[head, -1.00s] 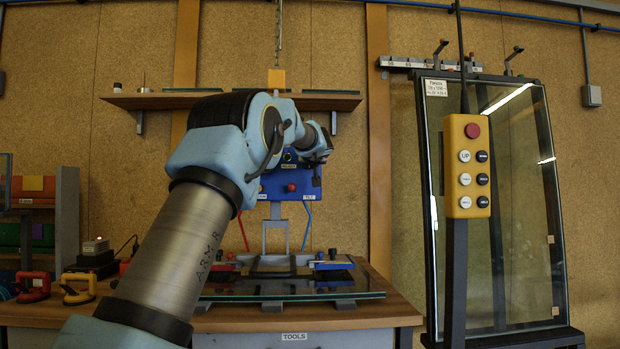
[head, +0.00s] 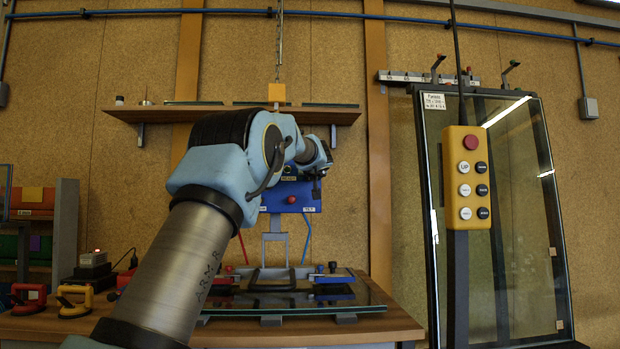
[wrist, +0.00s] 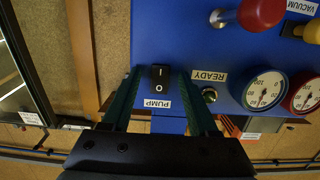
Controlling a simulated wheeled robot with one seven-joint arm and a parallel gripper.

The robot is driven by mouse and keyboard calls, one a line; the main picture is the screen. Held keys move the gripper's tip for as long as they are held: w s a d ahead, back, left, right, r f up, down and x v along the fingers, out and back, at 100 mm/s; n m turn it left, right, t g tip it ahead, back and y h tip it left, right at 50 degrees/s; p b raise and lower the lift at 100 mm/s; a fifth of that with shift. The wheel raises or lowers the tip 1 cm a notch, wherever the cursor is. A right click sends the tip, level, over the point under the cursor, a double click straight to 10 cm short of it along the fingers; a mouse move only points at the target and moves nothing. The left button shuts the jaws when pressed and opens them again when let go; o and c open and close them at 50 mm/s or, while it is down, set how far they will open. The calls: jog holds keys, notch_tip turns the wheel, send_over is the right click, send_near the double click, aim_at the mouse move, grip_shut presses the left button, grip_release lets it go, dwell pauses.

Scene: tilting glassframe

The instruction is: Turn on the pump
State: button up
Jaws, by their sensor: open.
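The pump switch (wrist: 159,78) is a black rocker marked I and O on a blue panel (wrist: 185,35), with a PUMP label (wrist: 157,104) beside it in the wrist view. My gripper (wrist: 156,80) is open, its two dark green fingers on either side of the switch. I cannot tell whether the fingertips touch the panel. My gripper (head: 316,186) shows only as a small dark shape at the panel's right.
Near the switch are a READY indicator (wrist: 209,95), a red knob (wrist: 261,12) and two gauges (wrist: 267,90). A glass sheet (head: 290,303) lies on the bench. A yellow pendant (head: 466,180) hangs at the right before a leaning glass frame (head: 560,230).

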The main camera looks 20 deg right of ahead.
jog(key=shift+s+a+b, duration=0.1)
jog(key=shift+s+b, duration=0.3)
jog(key=shift+s, duration=0.15)
jog(key=b+v, duration=0.4)
jog(key=v, duration=0.5)
jog(key=shift+s, duration=0.35)
jog(key=s+a+f+g+y, duration=0.1)
jog(key=s+a+f+g, duration=0.1)
jog(key=a+f, duration=0.6)
jog(key=s+a+f+g+y, duration=0.1)
jog(key=s+a+f+g, duration=0.25)
jog(key=f, duration=0.85)
jog(key=s+a+f+g+y, duration=0.1)
jog(key=a+f+g, duration=0.1)
jog(key=a+f, duration=0.65)
jog(key=s+a+f+n+g, duration=0.1)
jog(key=s+a+f+g, duration=0.3)
jog(key=s+f, duration=0.75)
jog(key=s+a+f+g, duration=0.3)
jog(key=s+a+f, duration=0.3)
jog(key=s+f, duration=0.55)
notch_tip(320, 180, up, 22)
jog(key=s+p, duration=0.3)
jog(key=p, duration=1.7)
jog(key=shift+a+p, duration=0.25)
jog(key=shift+p, duration=0.15)
